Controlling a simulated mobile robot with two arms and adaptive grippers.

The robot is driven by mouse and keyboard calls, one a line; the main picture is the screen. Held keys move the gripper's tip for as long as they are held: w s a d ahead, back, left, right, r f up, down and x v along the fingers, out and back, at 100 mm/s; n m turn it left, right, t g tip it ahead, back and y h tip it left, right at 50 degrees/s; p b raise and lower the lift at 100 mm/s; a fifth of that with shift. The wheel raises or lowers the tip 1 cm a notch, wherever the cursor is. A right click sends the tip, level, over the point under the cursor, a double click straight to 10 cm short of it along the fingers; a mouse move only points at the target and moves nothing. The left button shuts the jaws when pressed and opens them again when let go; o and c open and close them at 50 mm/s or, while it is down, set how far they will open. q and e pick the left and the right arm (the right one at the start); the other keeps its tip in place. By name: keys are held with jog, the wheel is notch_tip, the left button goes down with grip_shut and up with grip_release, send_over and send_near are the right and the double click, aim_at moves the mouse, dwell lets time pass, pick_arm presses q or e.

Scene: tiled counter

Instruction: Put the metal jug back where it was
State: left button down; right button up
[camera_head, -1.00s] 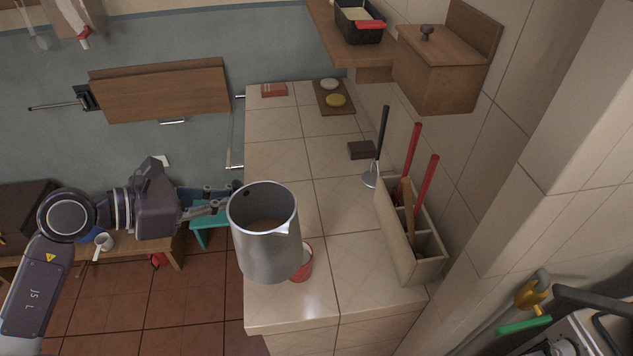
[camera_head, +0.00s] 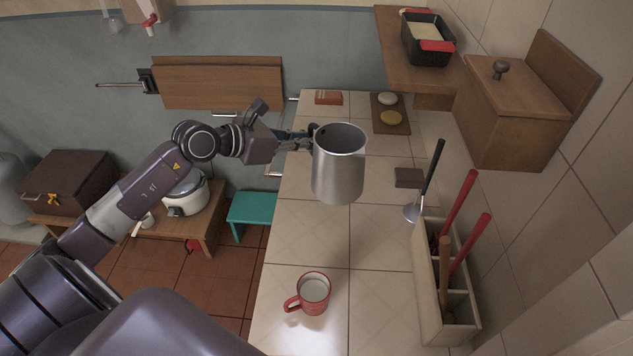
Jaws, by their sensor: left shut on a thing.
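The metal jug (camera_head: 338,172) is a grey cylinder, held upright over the tiled counter (camera_head: 305,238). My left gripper (camera_head: 306,142) comes in from the left and is shut on the jug at its upper left side. The jug's handle is hidden by the gripper or too small to make out. The jug seems to be above the counter, though the exact gap cannot be told. My right gripper is not in the view.
A red mug (camera_head: 313,293) stands on the near counter. A wooden utensil holder (camera_head: 428,290) with red-handled tools and a ladle (camera_head: 413,212) line the right wall. Tiles between are clear.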

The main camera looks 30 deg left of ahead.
pick_arm(q)
jog(key=shift+w+f, duration=0.15)
jog(key=shift+f, duration=6.2)
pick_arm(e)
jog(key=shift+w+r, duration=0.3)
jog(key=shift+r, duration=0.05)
pick_arm(q)
jog(key=shift+f, duration=0.1)
jog(key=c, duration=2.1)
grip_release()
jog(key=shift+f, duration=0.1)
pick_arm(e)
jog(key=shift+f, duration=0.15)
